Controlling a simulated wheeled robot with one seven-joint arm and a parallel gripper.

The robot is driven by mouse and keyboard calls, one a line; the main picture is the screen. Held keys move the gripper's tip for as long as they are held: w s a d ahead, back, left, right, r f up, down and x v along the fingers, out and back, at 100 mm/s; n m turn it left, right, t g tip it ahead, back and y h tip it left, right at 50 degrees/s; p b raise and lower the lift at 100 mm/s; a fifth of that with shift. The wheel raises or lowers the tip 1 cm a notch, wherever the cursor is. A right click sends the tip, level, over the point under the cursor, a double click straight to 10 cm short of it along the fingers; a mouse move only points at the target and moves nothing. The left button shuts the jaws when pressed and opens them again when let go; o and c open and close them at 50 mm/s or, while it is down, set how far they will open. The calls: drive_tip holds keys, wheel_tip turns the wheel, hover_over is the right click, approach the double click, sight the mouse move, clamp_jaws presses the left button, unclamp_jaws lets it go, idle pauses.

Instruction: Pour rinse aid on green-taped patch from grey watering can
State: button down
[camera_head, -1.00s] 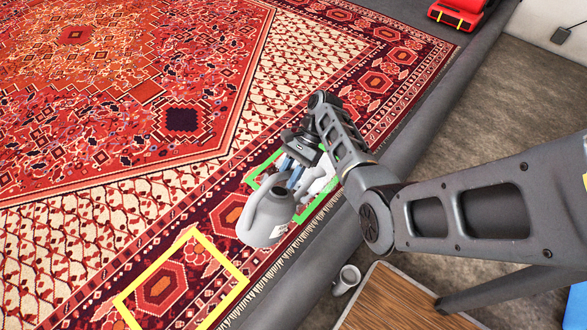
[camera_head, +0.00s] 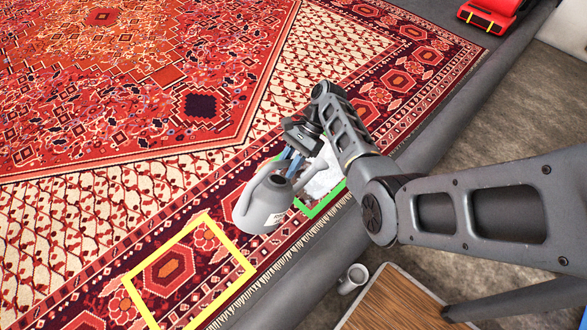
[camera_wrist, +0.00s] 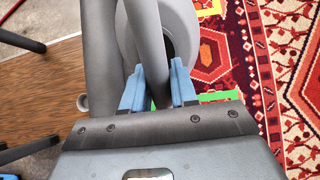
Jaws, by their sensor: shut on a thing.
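My gripper (camera_head: 290,163) has blue fingers, shut on the grey watering can (camera_head: 262,207) and holding it over the rug's border. The can has a pale label on its side, and its spout points right, over the green-taped patch (camera_head: 325,207). A pale whitish area lies inside the green tape, beside the spout; I cannot tell whether it is liquid. The can and my arm hide part of the tape. In the wrist view, the blue fingers (camera_wrist: 158,90) close on the can's handle, and the can (camera_wrist: 122,35) fills the upper middle. Green tape (camera_wrist: 220,96) shows behind the fingers.
A yellow-taped patch (camera_head: 245,262) lies to the left of the can on the red rug (camera_head: 110,70). A grey mug (camera_head: 353,278) stands near a wooden-topped table (camera_head: 400,305) at the bottom. A red case (camera_head: 490,14) is at the top right.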

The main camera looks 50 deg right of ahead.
sight(270, 200)
drive_tip(key=w+d+b, duration=0.1)
drive_tip(key=w+b, duration=1.2)
drive_tip(key=w, duration=0.3)
drive_tip(key=shift+a+p, duration=2.55)
drive_tip(key=shift+a, duration=1.75)
drive_tip(key=shift+s+a+p, duration=0.2)
drive_tip(key=shift+s+p, duration=3)
drive_tip(key=shift+p, duration=0.1)
drive_tip(key=shift+s+a+p, duration=0.15)
drive_tip(key=shift+s+p, duration=3)
drive_tip(key=shift+p, duration=0.15)
drive_tip(key=shift+s+a+p, duration=0.2)
drive_tip(key=shift+s+p, duration=3)
drive_tip(key=shift+p, duration=0.1)
